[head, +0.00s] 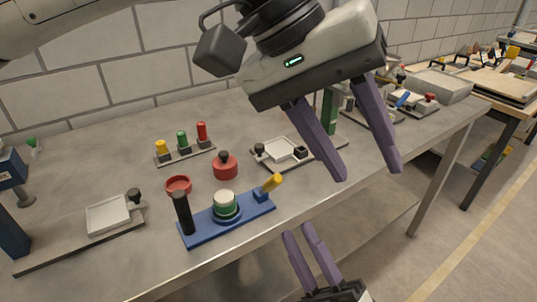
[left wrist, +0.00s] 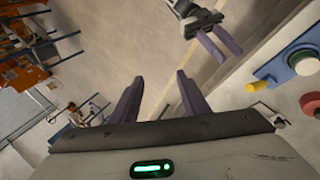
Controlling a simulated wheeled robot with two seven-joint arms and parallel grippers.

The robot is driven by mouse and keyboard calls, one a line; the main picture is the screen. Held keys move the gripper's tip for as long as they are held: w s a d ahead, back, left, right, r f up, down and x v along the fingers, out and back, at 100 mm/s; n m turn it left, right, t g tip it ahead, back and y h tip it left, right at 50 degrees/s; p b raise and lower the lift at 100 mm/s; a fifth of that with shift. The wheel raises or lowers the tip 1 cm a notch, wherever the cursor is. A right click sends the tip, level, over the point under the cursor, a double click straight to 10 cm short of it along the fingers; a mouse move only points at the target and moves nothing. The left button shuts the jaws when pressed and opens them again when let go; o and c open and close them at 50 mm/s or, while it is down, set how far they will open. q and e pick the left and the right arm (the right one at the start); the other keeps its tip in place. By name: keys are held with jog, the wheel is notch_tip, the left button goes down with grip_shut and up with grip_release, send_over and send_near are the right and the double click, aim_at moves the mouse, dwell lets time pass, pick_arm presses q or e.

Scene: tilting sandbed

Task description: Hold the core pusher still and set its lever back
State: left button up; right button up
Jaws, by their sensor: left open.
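The core pusher has a blue base (head: 240,222) near the table's front edge, with a black upright grip (head: 184,212) at its left end. A white-and-green round piece (head: 225,203) stands in its middle. Its yellow lever (head: 272,183) tilts up to the right at the right end. In the left wrist view the blue base (left wrist: 282,72) and yellow lever (left wrist: 258,87) show at the right edge. My left gripper (head: 368,176) is open and empty, above and right of the pusher, apart from it. My right gripper (head: 297,231) is empty below the front edge, fingers slightly apart; it also shows in the left wrist view (left wrist: 222,45).
A red ring (head: 178,184) and a red round piece (head: 225,166) lie behind the pusher. Yellow, green and red pegs (head: 182,140) stand farther back. White plates on grey bases (head: 108,215) flank the pusher. A blue stand (head: 12,205) is at far left.

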pick_arm(q)
jog(key=w+a+f+n+t+y, duration=0.1)
jog(key=w+a+f+n+y, duration=0.1)
jog(key=w+a+f, duration=0.3)
jog(key=w+a+f+n+y, duration=0.1)
jog(key=w+a+f+y, duration=0.1)
jog(key=a, duration=0.6)
jog(key=n+y, duration=0.3)
send_near(184, 215)
jog(key=shift+w+a+f, duration=0.25)
jog(key=shift+w+f, duration=0.25)
jog(key=shift+w, duration=0.1)
jog(key=shift+a+f, duration=0.2)
jog(key=shift+f, duration=0.1)
notch_tip(184, 215, down, 10)
jog(key=shift+r, duration=0.15)
grip_shut()
pick_arm(e)
jog(key=shift+o, duration=0.6)
